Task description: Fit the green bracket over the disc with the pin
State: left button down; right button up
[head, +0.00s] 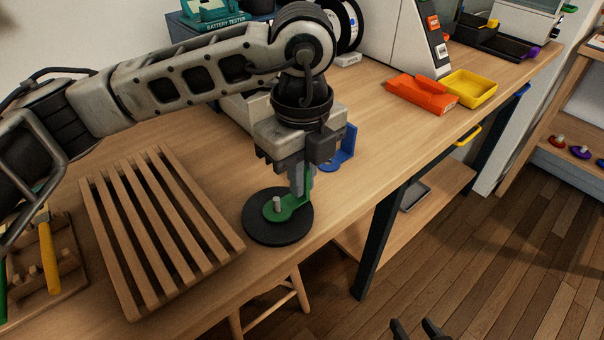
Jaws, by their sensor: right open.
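The black round disc (262,231) lies on the wooden table near its front edge, with a short grey pin (277,204) standing up from it. The green bracket (293,211) is over the disc, its flat foot around the pin and its upright arm rising at the right. The pin's top shows above the green foot. I cannot tell whether the foot lies flat on the disc. My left gripper (299,184) points down and is shut on the bracket's upright arm. My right gripper (418,329) is open and empty at the bottom edge, off the table; only its fingertips show.
A blue bracket (346,148) stands just behind my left gripper. A slatted wooden rack (160,232) lies left of the disc. An orange box (421,92) and a yellow tray (470,89) are at the back right.

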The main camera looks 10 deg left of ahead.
pick_arm(q)
jog(key=c, duration=1.5)
grip_release()
jog(key=shift+r+p, duration=2.15)
jog(key=shift+r, duration=1.4)
